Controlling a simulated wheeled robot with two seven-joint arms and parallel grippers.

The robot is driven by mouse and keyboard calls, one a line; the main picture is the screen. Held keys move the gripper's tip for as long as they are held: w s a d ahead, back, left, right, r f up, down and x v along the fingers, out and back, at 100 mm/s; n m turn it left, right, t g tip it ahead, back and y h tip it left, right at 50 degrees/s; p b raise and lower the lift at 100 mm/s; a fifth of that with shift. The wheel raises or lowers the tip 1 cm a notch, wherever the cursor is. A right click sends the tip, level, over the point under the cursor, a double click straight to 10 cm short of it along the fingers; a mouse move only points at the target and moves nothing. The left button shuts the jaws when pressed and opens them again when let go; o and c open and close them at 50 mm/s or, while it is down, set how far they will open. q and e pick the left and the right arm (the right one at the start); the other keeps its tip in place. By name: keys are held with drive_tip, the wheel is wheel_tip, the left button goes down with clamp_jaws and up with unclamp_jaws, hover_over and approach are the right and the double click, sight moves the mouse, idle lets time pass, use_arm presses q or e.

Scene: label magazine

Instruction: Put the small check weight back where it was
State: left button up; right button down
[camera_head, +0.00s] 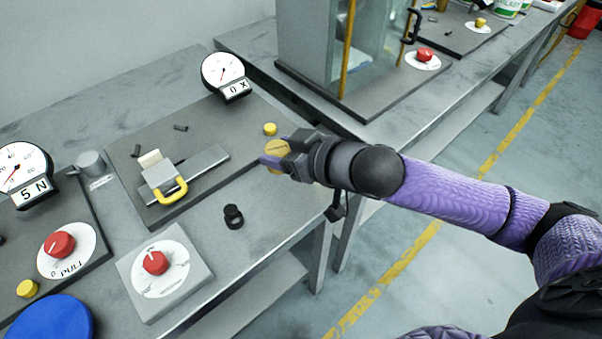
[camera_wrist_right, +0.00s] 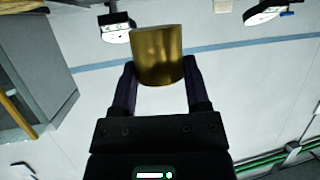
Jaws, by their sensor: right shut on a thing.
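My right gripper (camera_head: 276,155) is shut on a brass cylinder (camera_wrist_right: 158,55), which looks like the check weight. In the right wrist view the purple fingers (camera_wrist_right: 160,82) press on its two sides. In the head view the top of the brass weight (camera_head: 278,146) shows between the fingers, near the right edge of a dark board (camera_head: 125,160). I cannot tell whether it touches anything below. A grey cylinder (camera_head: 90,163) stands on a labelled spot at the left; it may be another weight. My left gripper is not in view.
A yellow button (camera_head: 270,129) is close behind the held weight. The board carries a metal slide with a yellow handle (camera_head: 181,188) and a dial gauge (camera_head: 223,72). A glass cabinet (camera_head: 380,65) stands behind.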

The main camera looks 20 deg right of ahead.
wheel_tip(320, 180, down, 8)
drive_tip(key=b, duration=0.3)
drive_tip(key=shift+f, duration=0.2)
drive_tip(key=shift+r, duration=0.2)
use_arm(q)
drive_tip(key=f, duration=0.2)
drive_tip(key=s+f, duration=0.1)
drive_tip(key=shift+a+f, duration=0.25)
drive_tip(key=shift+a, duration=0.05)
use_arm(e)
drive_tip(key=shift+f, duration=0.1)
drive_tip(key=shift+c, duration=0.3)
unclamp_jaws()
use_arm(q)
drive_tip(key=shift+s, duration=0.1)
